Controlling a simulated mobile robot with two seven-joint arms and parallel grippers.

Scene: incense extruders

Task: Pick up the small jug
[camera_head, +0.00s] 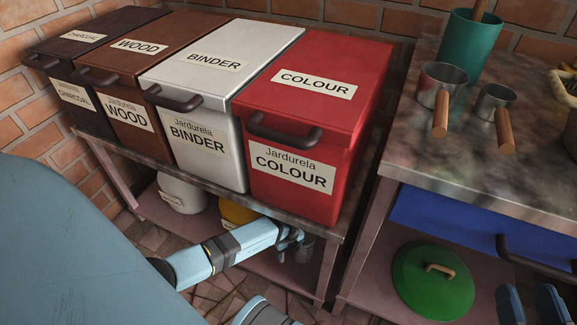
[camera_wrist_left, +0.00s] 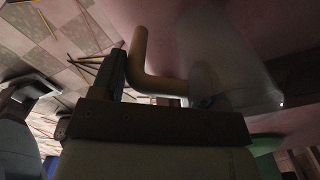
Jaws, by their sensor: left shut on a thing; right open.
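My left gripper (camera_head: 289,240) reaches under the shelf that carries the labelled bins. It is shut on the small jug (camera_head: 306,250), a greyish vessel partly hidden behind the fingers, over the lower shelf. In the left wrist view the jug (camera_wrist_left: 225,60) looks pale and see-through, with a bent tan handle (camera_wrist_left: 145,65) beside it. The wrist housing hides much of the grip there, so the exact contact is unclear. My right gripper (camera_head: 530,303) is at the lower right corner of the head view, open, in front of the right-hand bench.
Charcoal, wood, binder and colour bins (camera_head: 300,125) stand on the shelf above my left gripper. A white pot (camera_head: 182,193) and a yellow container (camera_head: 236,213) stand left of it. Table legs (camera_head: 328,270) are close on the right. A green lid (camera_head: 433,280) lies further right.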

